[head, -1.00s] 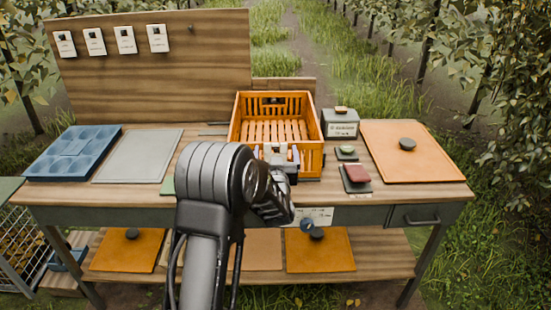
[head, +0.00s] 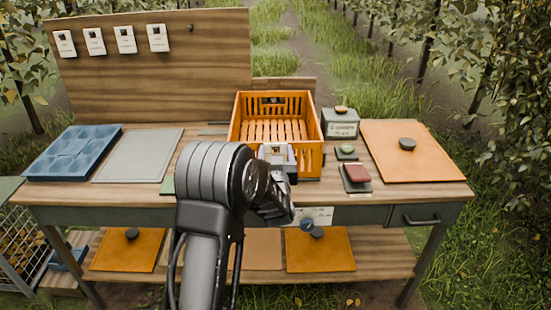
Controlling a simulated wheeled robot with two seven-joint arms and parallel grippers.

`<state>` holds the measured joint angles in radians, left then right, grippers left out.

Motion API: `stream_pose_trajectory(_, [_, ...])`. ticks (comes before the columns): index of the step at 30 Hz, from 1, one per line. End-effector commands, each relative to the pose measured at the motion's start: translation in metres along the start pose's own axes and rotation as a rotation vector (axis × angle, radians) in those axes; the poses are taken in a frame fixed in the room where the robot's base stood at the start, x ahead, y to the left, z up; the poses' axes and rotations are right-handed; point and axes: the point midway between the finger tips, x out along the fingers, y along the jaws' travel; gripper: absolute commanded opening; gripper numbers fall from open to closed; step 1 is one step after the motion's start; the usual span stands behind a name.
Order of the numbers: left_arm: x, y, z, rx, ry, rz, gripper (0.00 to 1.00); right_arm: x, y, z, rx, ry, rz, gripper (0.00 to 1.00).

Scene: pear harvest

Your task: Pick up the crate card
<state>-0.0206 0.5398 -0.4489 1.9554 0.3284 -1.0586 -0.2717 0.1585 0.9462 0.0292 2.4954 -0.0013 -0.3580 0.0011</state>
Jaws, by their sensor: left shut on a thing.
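The crate card, a small pale card (head: 279,149), is at the front wall of the orange slatted crate (head: 311,157). My left gripper (head: 279,157) reaches in over the front of the table and is shut on the card. The gripper and wrist hide the card's lower part and some of the crate's front wall. I cannot tell whether the card still touches the crate. The crate stands upright on the table and looks empty inside. My right gripper is not in view.
Several white cards hang on the wooden back board (head: 150,80). A blue tray (head: 112,140) and a grey mat (head: 140,155) lie at left. A grey box (head: 341,130), a red pad (head: 357,173) and an orange board (head: 410,165) are at right.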

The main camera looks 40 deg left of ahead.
Motion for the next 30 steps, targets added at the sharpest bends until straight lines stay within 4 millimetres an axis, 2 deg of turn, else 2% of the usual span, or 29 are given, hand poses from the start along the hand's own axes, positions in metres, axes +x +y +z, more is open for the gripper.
stream_pose_trajectory(3, [0.000,0.000,0.000,0.000,0.000,0.000,0.26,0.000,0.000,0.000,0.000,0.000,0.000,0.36])
stream_pose_trajectory(17, [0.000,0.000,-0.006,-0.001,0.003,0.000,0.26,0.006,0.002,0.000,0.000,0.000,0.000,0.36])
stream_pose_trajectory(23, [-0.024,0.001,-0.005,-0.002,-0.001,0.001,0.26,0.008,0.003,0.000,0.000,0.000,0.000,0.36])
stream_pose_trajectory(26, [-0.043,0.001,-0.005,-0.002,-0.001,0.003,0.26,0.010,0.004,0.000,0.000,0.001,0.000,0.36])
stream_pose_trajectory(30, [-0.082,0.001,-0.005,-0.003,-0.001,0.003,0.26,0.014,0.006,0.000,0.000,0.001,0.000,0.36])
